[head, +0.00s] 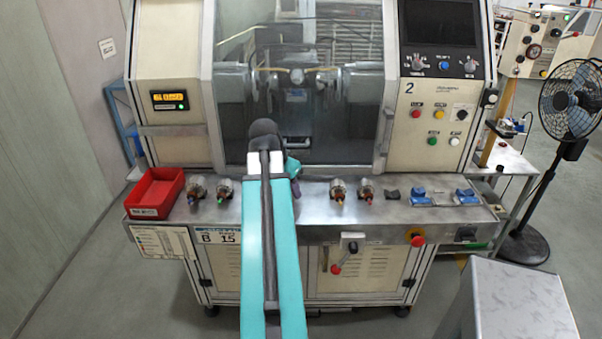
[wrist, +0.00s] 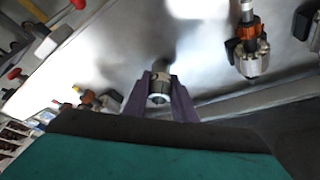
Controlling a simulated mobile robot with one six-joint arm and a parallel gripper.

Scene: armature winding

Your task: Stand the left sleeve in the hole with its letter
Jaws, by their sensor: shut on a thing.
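My gripper (wrist: 161,76) has purple fingers, shut on a short grey metal sleeve (wrist: 158,98) with a round open end facing the camera. In the wrist view the sleeve is held over the shiny metal shelf, with a dark blurred patch beyond it. In the head view only a little purple of my gripper (head: 296,188) shows beside my teal arm, over the middle of the shelf (head: 318,205). My arm hides the sleeve there. I cannot make out a lettered hole or a letter on the sleeve in either view.
Wound armatures stand left (head: 197,189) and right (head: 338,191) of my arm; one shows close by in the wrist view (wrist: 250,45). A red tray (head: 155,192) sits at the shelf's left end. Blue parts (head: 420,197) lie towards its right. The machine's window (head: 340,120) rises behind.

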